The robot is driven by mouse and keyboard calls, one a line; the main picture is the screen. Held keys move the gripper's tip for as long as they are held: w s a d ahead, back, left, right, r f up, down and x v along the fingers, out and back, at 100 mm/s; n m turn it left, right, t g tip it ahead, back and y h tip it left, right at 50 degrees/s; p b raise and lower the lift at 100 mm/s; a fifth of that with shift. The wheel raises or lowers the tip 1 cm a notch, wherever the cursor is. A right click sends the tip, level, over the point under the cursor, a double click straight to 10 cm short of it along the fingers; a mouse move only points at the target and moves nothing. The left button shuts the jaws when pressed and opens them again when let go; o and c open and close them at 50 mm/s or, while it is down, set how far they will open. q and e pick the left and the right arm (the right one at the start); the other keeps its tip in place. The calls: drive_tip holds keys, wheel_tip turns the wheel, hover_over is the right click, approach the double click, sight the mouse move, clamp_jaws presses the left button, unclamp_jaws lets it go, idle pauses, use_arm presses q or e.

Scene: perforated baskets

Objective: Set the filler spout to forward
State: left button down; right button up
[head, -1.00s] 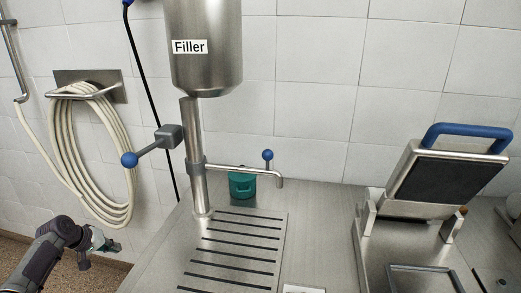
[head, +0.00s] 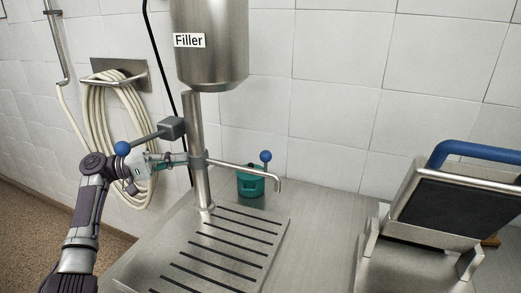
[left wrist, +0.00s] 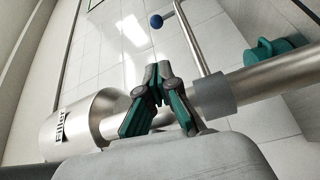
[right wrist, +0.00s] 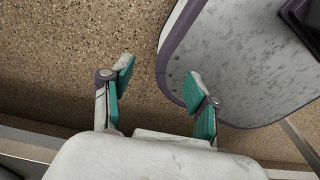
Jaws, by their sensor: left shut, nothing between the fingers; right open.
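The steel filler (head: 212,45) hangs over a vertical post (head: 196,130). Its spout (head: 240,170) is a thin pipe running from a collar on the post to the right, with its end bent down. A blue ball (head: 266,156) stands on a short stem near the spout's end; it also shows in the left wrist view (left wrist: 156,21). A lever with a blue knob (head: 122,148) points left from a grey box on the post. My left gripper (head: 184,160) is shut and empty, just left of the post near the collar (left wrist: 213,97). My right gripper (right wrist: 160,82) is open and empty above the floor.
A green container (head: 251,183) stands behind the spout. A slotted drain plate (head: 215,245) lies below it. A press-like machine with a blue handle (head: 470,150) stands at the right. A coiled hose (head: 97,120) hangs on the left wall.

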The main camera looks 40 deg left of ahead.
use_arm(q)
drive_tip(key=p+x, duration=0.7)
drive_tip(key=x, duration=1.3)
drive_tip(key=shift+w+d, duration=0.25)
drive_tip(key=shift+d, duration=0.05)
use_arm(e)
wheel_tip(320, 180, up, 7)
drive_tip(key=shift+d, duration=0.15)
use_arm(q)
drive_tip(key=shift+f, duration=0.1)
use_arm(e)
drive_tip(key=shift+d+r, duration=0.1)
drive_tip(key=shift+d, duration=0.2)
use_arm(q)
drive_tip(key=shift+s, duration=0.1)
